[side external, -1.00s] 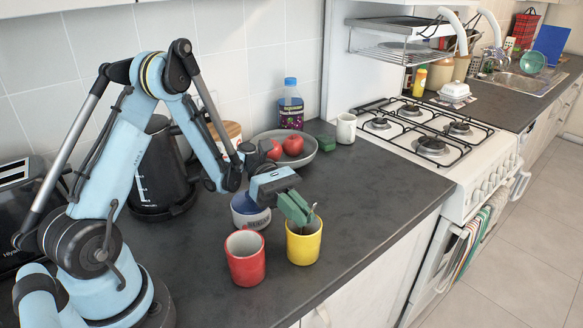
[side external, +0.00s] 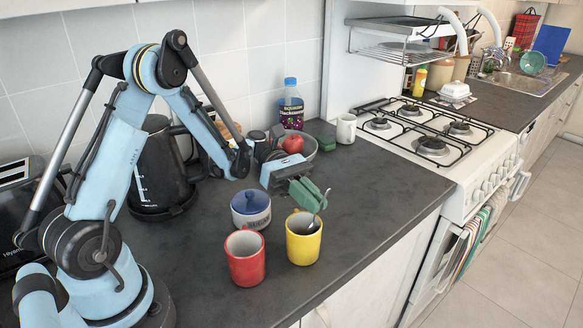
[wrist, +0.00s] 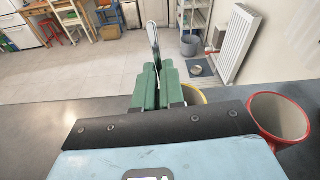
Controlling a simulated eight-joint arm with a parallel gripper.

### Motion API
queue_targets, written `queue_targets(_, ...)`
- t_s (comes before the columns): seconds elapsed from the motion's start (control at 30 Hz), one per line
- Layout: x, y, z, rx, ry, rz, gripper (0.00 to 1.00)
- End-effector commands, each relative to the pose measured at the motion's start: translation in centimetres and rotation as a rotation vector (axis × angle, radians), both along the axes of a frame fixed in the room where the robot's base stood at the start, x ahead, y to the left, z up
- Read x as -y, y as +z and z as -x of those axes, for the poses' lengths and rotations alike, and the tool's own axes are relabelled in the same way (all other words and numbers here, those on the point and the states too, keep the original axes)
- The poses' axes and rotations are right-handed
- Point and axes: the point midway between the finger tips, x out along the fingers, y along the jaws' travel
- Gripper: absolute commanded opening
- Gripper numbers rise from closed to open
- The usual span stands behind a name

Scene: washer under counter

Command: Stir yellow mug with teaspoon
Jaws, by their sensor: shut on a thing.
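The yellow mug (side external: 303,247) stands upright on the dark counter, right of the red mug. Part of its rim shows behind my gripper in the wrist view (wrist: 194,95). My gripper (side external: 308,194), with green fingers, is shut on the teaspoon (side external: 318,211) above and behind the yellow mug. The teaspoon slants down from the fingers to the mug's opening. Its lower end is hidden, so I cannot tell how deep it reaches. In the wrist view the silver teaspoon (wrist: 153,42) stands up between the green fingers (wrist: 152,88).
The red mug (side external: 246,265) stands close to the yellow mug's left. A blue-and-white sugar pot (side external: 251,212) is behind them. A grey bowl with a red apple (side external: 293,144), a bottle (side external: 290,105) and a white mug (side external: 346,128) are farther back. Counter right of the yellow mug is clear.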

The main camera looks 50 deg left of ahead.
Motion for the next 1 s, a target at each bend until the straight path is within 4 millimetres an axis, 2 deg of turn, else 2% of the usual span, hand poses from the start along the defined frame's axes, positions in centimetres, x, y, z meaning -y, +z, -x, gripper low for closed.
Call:
queue_targets(0.7,0.9,5.1,-0.5,0.0,0.0,0.0,0.0)
queue_targets(1.0,1.1,5.9,-0.6,0.0,0.0,0.0,0.0)
